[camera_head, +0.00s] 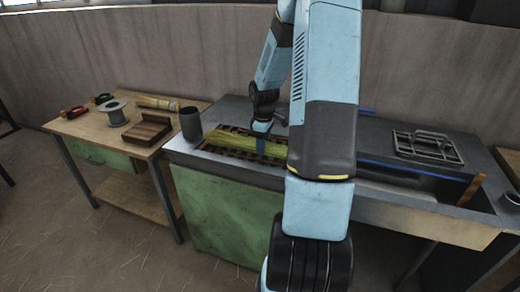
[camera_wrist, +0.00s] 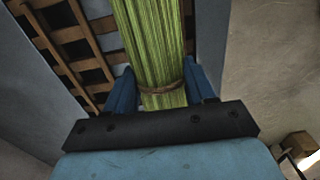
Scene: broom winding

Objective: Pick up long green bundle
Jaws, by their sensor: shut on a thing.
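The long green bundle (camera_head: 237,141) lies over a brown slatted rack (camera_head: 210,149) set in the grey bench top. In the wrist view the bundle (camera_wrist: 153,45) runs away from my gripper, with a brown tie around it near the fingers. My gripper (camera_wrist: 163,90) has its two blue fingers on either side of the bundle, shut on it close to the tie. In the head view my gripper (camera_head: 262,140) is at the bundle, and my arm hides its right part. I cannot tell whether the bundle is clear of the rack.
A dark cup (camera_head: 190,124) stands at the bench's left edge. The wooden side table (camera_head: 92,128) holds a spool (camera_head: 116,114), a brown block (camera_head: 146,131), a small straw bundle (camera_head: 155,102) and red-handled tools (camera_head: 73,112). A metal wire frame (camera_head: 428,146) lies on the right of the bench.

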